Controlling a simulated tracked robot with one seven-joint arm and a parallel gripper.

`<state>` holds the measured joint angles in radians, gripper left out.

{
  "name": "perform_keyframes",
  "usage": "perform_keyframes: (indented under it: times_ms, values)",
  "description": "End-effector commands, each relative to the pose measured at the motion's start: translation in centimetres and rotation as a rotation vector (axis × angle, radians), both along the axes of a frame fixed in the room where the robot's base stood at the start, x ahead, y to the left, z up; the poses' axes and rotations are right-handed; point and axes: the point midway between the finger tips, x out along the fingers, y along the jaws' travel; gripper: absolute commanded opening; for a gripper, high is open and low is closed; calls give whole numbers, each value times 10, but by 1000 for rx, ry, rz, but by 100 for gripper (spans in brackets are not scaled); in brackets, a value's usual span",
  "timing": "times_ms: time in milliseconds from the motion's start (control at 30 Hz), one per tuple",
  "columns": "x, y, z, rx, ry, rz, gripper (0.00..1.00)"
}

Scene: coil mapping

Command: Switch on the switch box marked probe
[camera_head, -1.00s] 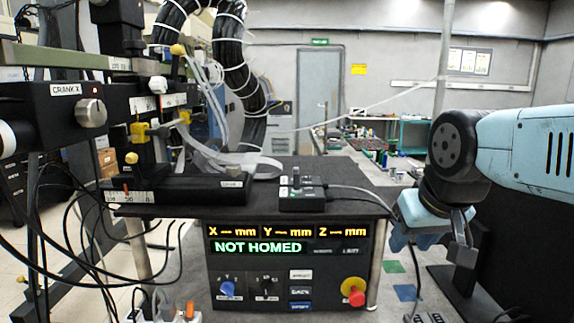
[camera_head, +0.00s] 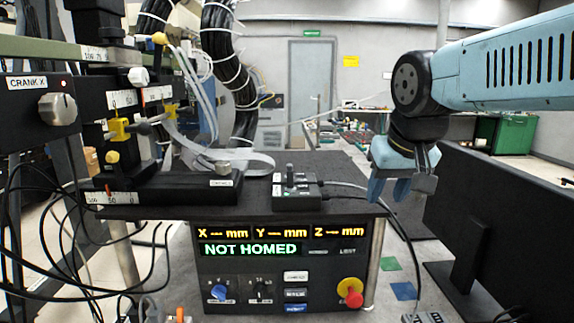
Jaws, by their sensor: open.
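A small black box (camera_head: 297,186) with an upright stub on top and a cable at its right side sits on the dark bench top, right of centre. Its lettering is too small to read, so I cannot tell whether it is the switch box marked probe. My gripper (camera_head: 402,190) is at the right, pointing down, open and with nothing seen between its fingers. It is to the right of the box and apart from it, near the bench's right edge.
Below the bench top is a control panel (camera_head: 248,267) reading NOT HOMED, with a blue knob (camera_head: 219,291) and a red-and-yellow stop button (camera_head: 352,295). A stage with CRANK X (camera_head: 56,108) and loose cables fill the left. A black monitor (camera_head: 505,230) stands at the right.

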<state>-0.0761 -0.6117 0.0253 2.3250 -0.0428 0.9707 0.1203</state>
Motion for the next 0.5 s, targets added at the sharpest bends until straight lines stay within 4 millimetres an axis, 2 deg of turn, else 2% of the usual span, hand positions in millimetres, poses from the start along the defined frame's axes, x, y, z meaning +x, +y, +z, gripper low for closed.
perform_keyframes:
  times_ms: [33,200,400,500]
  values:
    - [17,12,13,-2,10,7,43]
    - [67,53,53,-5,34,1,43]
    - [117,109,87,-3,54,-10,43]
    - [135,132,98,0,60,-16,43]
